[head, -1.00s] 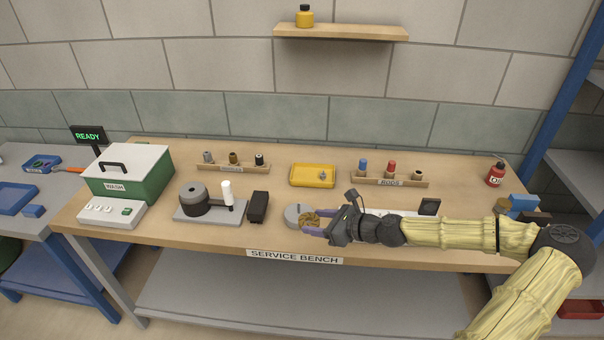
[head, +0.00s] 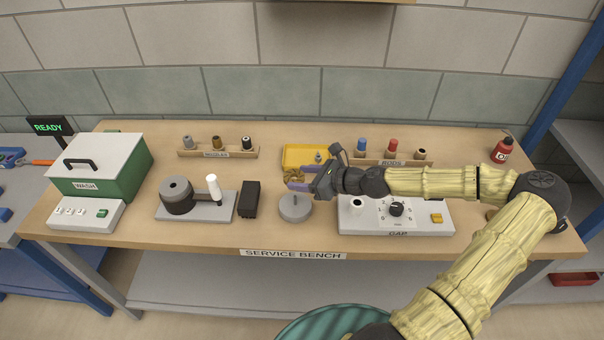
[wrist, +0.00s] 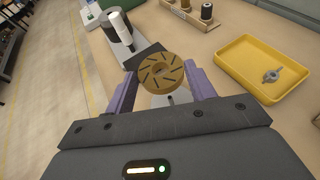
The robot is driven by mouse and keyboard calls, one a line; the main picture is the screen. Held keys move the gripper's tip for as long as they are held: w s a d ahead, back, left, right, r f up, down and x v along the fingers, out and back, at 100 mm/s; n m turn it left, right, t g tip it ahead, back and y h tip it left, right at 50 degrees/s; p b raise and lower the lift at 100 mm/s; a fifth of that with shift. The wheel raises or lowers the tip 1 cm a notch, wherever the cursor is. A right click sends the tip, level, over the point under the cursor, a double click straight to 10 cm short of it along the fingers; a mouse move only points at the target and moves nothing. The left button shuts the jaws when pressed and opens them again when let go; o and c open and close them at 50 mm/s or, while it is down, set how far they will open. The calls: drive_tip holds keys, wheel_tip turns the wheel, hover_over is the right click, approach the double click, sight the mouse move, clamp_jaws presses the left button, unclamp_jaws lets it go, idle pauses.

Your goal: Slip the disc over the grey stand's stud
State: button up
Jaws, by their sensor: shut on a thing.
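A slotted brass-coloured disc (wrist: 162,73) is held between the purple fingers of my gripper (wrist: 160,92). In the head view the disc (head: 293,175) is at the fingertips of my gripper (head: 298,181), pictured just above the grey stand (head: 295,209) and apart from it. The stand is a low round grey block with a thin stud (head: 295,198) on top. The disc is off the stud. In the wrist view the stand is mostly hidden behind my gripper, with a small peg showing below the disc.
A yellow tray (head: 291,160) with a small metal part lies behind the gripper. A black block (head: 249,200) and a grey fixture with a white handle (head: 213,186) stand left of the stand. A gauge box (head: 430,222) is on the right, under my arm.

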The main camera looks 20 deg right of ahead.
drive_tip(key=shift+f, duration=0.2)
drive_tip(key=b, duration=0.6)
hover_over(303, 207)
drive_tip(key=shift+f, duration=2.85)
drive_tip(key=shift+f+b, duration=0.55)
drive_tip(key=shift+f, duration=1.1)
drive_tip(key=o, duration=1.2)
drive_tip(key=shift+c, duration=0.2)
drive_tip(key=shift+f, duration=0.1)
